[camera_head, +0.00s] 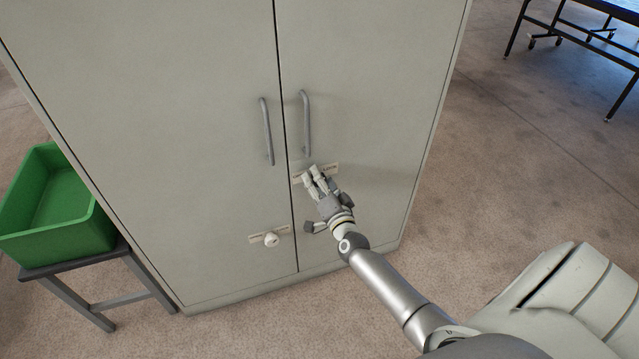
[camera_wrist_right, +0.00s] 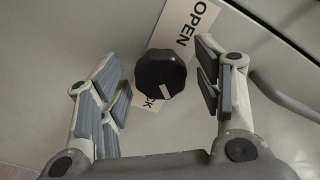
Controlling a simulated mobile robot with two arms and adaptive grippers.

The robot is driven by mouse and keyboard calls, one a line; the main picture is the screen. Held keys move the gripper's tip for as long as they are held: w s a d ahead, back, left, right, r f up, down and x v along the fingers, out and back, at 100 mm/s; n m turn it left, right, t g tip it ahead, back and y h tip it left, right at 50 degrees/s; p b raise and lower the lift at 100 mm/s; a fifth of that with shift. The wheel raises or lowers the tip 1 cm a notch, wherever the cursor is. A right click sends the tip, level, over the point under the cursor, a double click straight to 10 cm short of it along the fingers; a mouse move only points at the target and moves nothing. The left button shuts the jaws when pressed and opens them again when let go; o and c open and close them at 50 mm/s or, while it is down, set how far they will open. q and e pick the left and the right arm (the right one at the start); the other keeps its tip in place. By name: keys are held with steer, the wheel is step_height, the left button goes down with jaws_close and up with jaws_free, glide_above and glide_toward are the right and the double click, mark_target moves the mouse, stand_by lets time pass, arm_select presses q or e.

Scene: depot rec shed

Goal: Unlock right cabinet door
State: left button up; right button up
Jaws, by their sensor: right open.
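The right cabinet door (camera_head: 370,70) is shut and has a vertical bar handle (camera_head: 306,125). In the right wrist view a dark round knob (camera_wrist_right: 160,74) with a pale pointer mark sits on a label plate (camera_wrist_right: 188,24) reading "OPEN" at one end; the other end is partly hidden and shows "CK". My right gripper (camera_head: 314,172) is at this plate in the head view and hides the knob there. Its open fingers (camera_wrist_right: 161,88) stand on both sides of the knob, apart from it. My left gripper is not in view.
The left door (camera_head: 150,100) has its own bar handle (camera_head: 266,130), and a white knob (camera_head: 271,240) on a label plate lower down. A green bin (camera_head: 55,205) stands on a small table at the left. Open floor lies right of the cabinet.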

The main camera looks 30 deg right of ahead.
steer(key=shift+w, duration=0.15)
jaws_close()
stand_by(0.4)
